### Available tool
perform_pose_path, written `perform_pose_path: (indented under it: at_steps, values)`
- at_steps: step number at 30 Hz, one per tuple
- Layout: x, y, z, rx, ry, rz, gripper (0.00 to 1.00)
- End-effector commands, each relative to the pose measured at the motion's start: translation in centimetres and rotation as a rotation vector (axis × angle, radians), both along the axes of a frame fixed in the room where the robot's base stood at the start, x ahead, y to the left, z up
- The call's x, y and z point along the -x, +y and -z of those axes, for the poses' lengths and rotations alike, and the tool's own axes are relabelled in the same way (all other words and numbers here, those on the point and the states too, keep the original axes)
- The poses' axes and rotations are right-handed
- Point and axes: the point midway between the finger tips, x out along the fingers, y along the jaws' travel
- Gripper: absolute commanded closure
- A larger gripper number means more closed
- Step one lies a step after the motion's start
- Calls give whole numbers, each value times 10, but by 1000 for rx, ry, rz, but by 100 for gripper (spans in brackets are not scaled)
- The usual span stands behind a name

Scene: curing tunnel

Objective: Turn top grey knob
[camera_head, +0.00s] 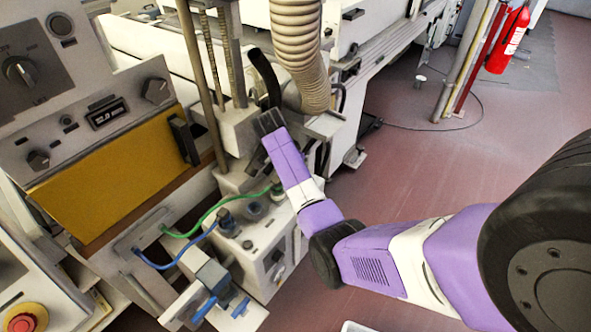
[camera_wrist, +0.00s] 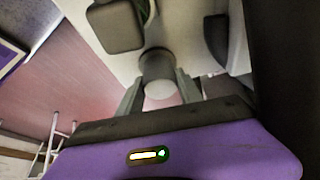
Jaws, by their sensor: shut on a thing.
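In the wrist view, a grey round knob (camera_wrist: 157,66) with a pale end stands out from a light machine surface. My gripper (camera_wrist: 160,88) has one grey finger on each side of it and is shut on it. In the head view, my gripper (camera_head: 268,121) is up against the machine beside the ribbed hose, and its fingertips and the held knob are hard to make out there. How far the knob is turned cannot be told.
A ribbed beige hose (camera_head: 299,50) hangs just above my gripper. A control panel with dark knobs (camera_head: 155,90) and a yellow plate (camera_head: 110,180) stands at left. Green and blue cables (camera_head: 185,262) run below. A fire extinguisher (camera_head: 508,40) hangs at upper right. Red floor is open at right.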

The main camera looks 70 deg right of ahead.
Motion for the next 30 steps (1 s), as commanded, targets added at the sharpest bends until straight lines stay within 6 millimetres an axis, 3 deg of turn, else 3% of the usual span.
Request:
perform_pose_path:
  at_steps: [22,23,24,26,30]
  values:
    - [1,-2,-1,3,0,94,98]
    - [1,-2,-1,3,0,94,56]
    - [1,-2,-1,4,-1,93,48]
    - [1,-2,-1,3,-1,93,36]
    - [0,-1,-1,1,-1,92,36]
